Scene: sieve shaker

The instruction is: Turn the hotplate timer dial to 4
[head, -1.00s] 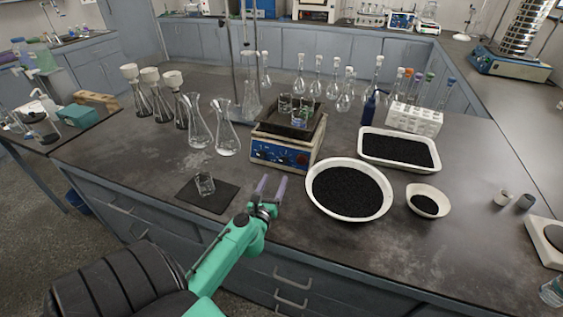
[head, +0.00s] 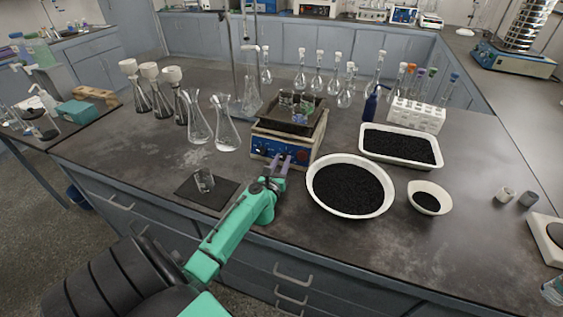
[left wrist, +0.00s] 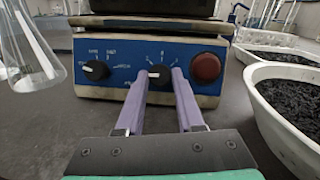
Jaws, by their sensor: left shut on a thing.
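The hotplate (head: 286,132) stands mid-bench with small glass beakers (head: 298,106) on its top. Its blue front panel (left wrist: 122,60) shows in the left wrist view, with a black knob (left wrist: 96,70) at left, the timer dial (left wrist: 159,76) in the middle and a red knob (left wrist: 207,67) at right. My left gripper (head: 281,159) reaches the panel. In the left wrist view its purple fingers (left wrist: 160,75) sit on either side of the middle dial and are shut on it. My right gripper is not in view.
A white basin of black granules (head: 350,212) stands just right of the left gripper, with a small bowl (head: 428,197) beyond it. A dark mat (head: 218,197) with a small beaker lies to the left. Glass flasks (head: 226,128) stand left of the hotplate.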

